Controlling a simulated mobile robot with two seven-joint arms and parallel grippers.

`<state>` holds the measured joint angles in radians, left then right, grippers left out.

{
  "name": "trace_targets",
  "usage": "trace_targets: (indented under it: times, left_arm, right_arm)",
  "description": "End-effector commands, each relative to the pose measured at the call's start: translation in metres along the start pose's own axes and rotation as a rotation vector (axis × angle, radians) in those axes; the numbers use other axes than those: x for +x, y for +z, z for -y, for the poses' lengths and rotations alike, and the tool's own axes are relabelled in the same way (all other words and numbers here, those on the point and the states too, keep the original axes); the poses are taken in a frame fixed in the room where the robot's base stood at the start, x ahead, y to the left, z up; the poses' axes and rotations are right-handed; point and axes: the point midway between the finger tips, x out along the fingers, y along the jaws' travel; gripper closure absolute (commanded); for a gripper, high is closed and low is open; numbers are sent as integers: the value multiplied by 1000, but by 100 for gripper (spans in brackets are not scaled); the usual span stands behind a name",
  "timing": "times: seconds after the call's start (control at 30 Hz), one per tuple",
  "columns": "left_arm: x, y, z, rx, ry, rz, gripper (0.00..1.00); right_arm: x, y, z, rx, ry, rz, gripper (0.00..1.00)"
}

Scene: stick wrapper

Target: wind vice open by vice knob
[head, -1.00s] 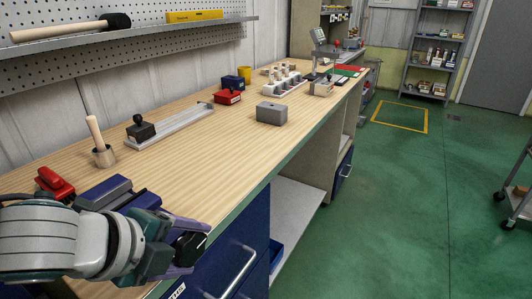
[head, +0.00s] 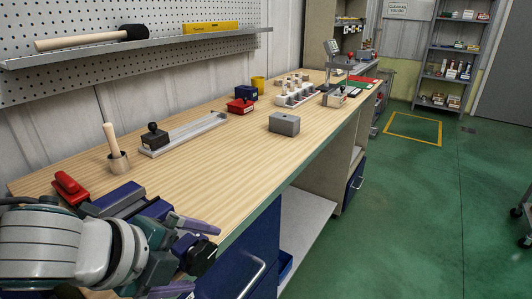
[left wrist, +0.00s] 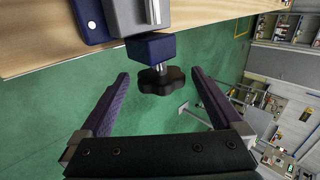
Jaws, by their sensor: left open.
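The blue and grey vice (head: 122,198) sits at the near left front edge of the bench, partly hidden by my left arm. Its black lobed knob (head: 205,257) faces out past the bench edge. In the left wrist view the knob (left wrist: 161,80) sits on a short metal screw below the blue vice jaw (left wrist: 151,48). My left gripper (head: 201,259) is open, with its purple fingers on either side of the knob. The left wrist view shows clear gaps between the knob and both fingers (left wrist: 160,76). My right gripper is not in view.
A grey box (head: 284,124) lies farther along the bench. The bench front middle is clear.

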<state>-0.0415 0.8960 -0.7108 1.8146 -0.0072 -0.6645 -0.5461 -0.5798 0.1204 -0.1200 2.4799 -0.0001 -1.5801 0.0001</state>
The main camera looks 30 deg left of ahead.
Motion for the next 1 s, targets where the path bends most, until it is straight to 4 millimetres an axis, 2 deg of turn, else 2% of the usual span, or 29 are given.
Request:
trace_targets:
  times: [0.3, 0.43, 0.6, 0.87, 1.0]
  left_arm:
    - [-64, -1, 1, 5, 2, -3, 0]
    - [-79, 0, 0, 2, 2, -1, 0]
    - [-86, 0, 0, 1, 0, -1, 0]
    - [-85, -1, 1, 1, -3, -2, 0]
    - [-74, -10, 18, 44, -79, -49, 0]
  right_arm:
    - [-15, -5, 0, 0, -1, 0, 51]
    - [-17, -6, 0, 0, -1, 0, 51]
    - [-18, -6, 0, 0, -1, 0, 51]
    - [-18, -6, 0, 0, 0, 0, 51]
    - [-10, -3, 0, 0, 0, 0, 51]
